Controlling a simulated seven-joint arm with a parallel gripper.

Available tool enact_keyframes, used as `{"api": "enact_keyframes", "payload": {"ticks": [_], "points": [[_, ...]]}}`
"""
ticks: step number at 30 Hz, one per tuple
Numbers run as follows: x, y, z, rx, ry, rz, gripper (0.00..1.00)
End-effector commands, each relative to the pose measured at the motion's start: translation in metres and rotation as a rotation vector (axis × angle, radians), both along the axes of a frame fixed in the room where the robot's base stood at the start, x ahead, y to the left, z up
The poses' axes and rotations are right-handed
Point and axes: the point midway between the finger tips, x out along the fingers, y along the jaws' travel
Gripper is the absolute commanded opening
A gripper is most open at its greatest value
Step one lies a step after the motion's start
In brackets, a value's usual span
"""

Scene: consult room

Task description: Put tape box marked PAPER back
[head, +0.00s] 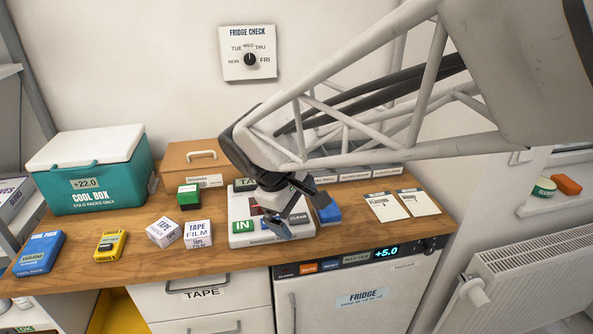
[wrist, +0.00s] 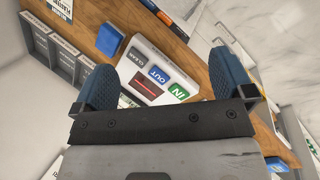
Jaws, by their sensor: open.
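Two small white tape boxes stand side by side on the wooden counter in the head view. The right one reads TAPE FILM (head: 197,234). The left tape box (head: 163,232) is turned at an angle, and its small print is too fine to read surely as PAPER. A drawer labelled TAPE (head: 203,292) is under the counter and looks shut. My gripper (head: 298,208) is open and empty, over the white panel with the IN and CLEAR keys, to the right of both boxes. The wrist view shows the fingers (wrist: 163,82) spread wide with the panel beyond them.
The key panel (head: 240,240) lies below my gripper. A green block (head: 188,196), yellow device (head: 110,244), blue pack (head: 38,254) and teal cool box (head: 97,180) are further left. Two cards (head: 386,207) lie right. The fridge (head: 352,300) is under the counter. Bare counter shows before the boxes.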

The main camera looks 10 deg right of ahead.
Motion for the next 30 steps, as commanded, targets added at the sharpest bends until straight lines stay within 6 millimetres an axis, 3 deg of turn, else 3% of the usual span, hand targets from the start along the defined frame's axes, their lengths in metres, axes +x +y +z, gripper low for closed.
{"api": "enact_keyframes", "payload": {"ticks": [3,9,18,24,30], "points": [[-0.026,-0.023,0.006,0.082,-0.047,-0.129,1.0],[-0.069,-0.051,0.009,0.217,-0.125,-0.345,1.0],[-0.124,-0.075,0.01,0.398,-0.242,-0.635,1.0],[-0.141,-0.08,0.009,0.457,-0.281,-0.73,1.0],[-0.143,-0.08,0.008,0.468,-0.287,-0.746,1.0]]}}
